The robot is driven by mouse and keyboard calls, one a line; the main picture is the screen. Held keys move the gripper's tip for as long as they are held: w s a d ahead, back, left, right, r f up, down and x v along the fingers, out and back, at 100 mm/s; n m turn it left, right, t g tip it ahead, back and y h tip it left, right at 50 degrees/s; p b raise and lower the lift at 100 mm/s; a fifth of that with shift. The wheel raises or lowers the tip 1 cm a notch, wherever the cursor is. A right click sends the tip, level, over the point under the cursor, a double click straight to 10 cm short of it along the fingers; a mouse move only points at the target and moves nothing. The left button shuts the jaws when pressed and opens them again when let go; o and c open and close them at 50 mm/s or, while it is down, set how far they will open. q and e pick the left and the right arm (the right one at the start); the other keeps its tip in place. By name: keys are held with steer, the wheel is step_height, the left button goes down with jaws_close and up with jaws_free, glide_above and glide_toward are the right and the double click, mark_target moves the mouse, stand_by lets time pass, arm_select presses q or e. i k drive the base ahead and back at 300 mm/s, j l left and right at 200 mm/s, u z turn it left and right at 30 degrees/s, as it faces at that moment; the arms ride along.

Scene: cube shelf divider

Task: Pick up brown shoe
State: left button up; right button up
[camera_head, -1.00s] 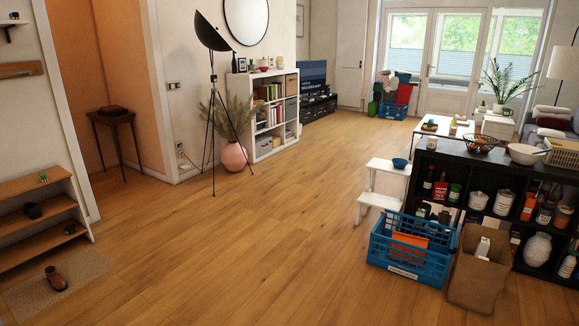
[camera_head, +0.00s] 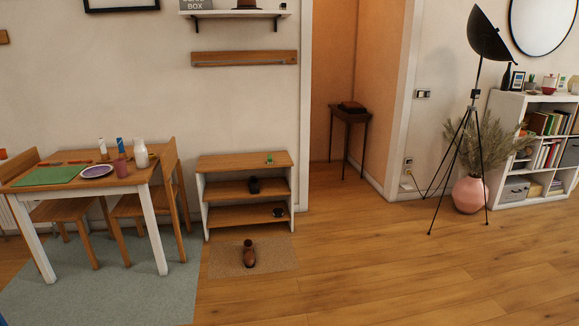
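The brown shoe (camera_head: 249,256) rests on a small tan doormat (camera_head: 222,262) on the floor, in front of a low wooden shoe rack (camera_head: 246,162). It lies in the lower middle of the head view, with nothing in front of it. A dark shoe (camera_head: 254,185) stands on the rack's middle shelf, and a small dark item (camera_head: 279,212) lies on its bottom shelf. Neither of my grippers shows in the view.
A dining table (camera_head: 128,185) with chairs stands at the left on a grey-green rug (camera_head: 150,300). A tripod lamp (camera_head: 468,125), a pink vase (camera_head: 469,195) and a white bookshelf (camera_head: 497,135) are at the right. The wooden floor (camera_head: 380,270) is clear in the middle and right.

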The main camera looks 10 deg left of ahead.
mark_target(248, 259)
steer(key=i+j, duration=0.15)
steer(key=i, duration=0.75)
steer(key=i+j, duration=0.1)
steer(key=i, duration=0.75)
steer(key=i+l, duration=0.1)
steer(key=i, duration=0.5)
steer(key=i+l, duration=0.1)
steer(key=i, duration=0.55)
steer(key=i+l+u, duration=0.1)
steer(key=i, duration=0.5)
